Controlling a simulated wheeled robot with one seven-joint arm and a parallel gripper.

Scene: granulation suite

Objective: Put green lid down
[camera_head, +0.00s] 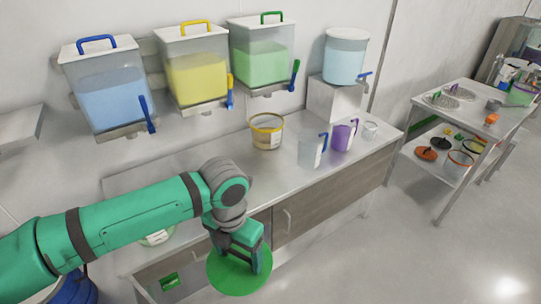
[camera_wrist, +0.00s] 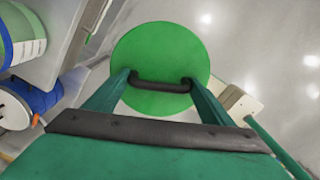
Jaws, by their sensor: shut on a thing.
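The green lid (camera_head: 238,277) is a flat round disc with a dark bar handle. My gripper (camera_head: 241,262) is shut on that handle. In the wrist view the lid (camera_wrist: 160,52) hangs below the fingers, and my gripper (camera_wrist: 160,82) has one finger at each end of the handle. The lid is in the air in front of the counter (camera_head: 215,147), over the floor side, and touches no surface that I can see. Part of the lid's top is hidden by the gripper in the head view.
A yellow-rimmed tub (camera_head: 267,134), a clear jug (camera_head: 312,150) and a purple jug (camera_head: 343,136) stand on the counter. Wall dispensers (camera_head: 197,78) hang above its back. A steel table (camera_head: 470,107) stands at right. The counter's middle front is clear. A blue drum (camera_wrist: 25,100) is at lower left.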

